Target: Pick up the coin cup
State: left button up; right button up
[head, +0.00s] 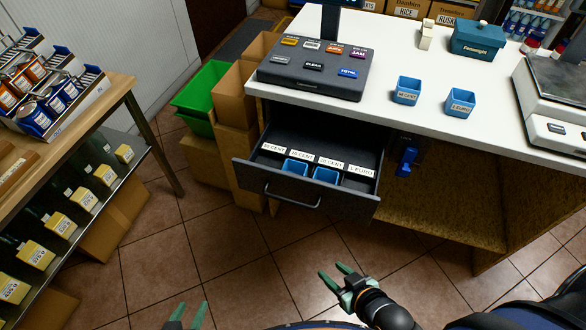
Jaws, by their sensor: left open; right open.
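Two blue coin cups stand upright on the white counter: one with a cent label (407,91) and, to its right, one labelled 1 EURO (460,103). Two more blue cups, the left one (294,167) and the right one (326,175), sit in the open cash drawer (300,201) under a row of coin labels. My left gripper (187,314) is at the bottom edge, open and partly cut off. My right gripper (335,277) is open and empty over the floor, in front of the drawer and well apart from all the cups.
The dark cash register (316,68) stands on the counter (390,110) above the drawer. A scale (556,100) is at the right, a teal box (478,40) at the back. A shelf with cans and bottles (125,82) stands left. The tiled floor (220,250) before the drawer is clear.

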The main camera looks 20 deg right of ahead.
aim_at(408, 90)
jog(key=z, duration=1.25)
